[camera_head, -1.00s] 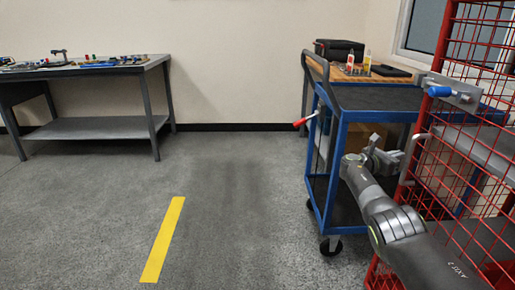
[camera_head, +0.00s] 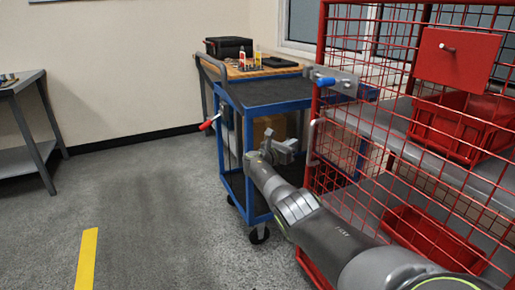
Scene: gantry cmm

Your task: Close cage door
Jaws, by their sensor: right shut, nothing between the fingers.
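The red mesh cage door (camera_head: 314,175) stands at the right, its upright edge facing left. A grey latch plate with a blue grip (camera_head: 325,81) sits high on that edge, and a pale bar handle (camera_head: 312,140) is below it. I cannot tell how far the door stands from its frame. My right gripper (camera_head: 284,149) is shut and empty, just left of the bar handle in the picture, with a gap visible between them. My left gripper is out of view.
Red bins (camera_head: 460,125) sit on grey shelves behind the mesh. A blue cart (camera_head: 282,104) stands close behind my right gripper. A workbench (camera_head: 35,155) is at the far left. The floor between is clear, with a yellow stripe (camera_head: 87,258).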

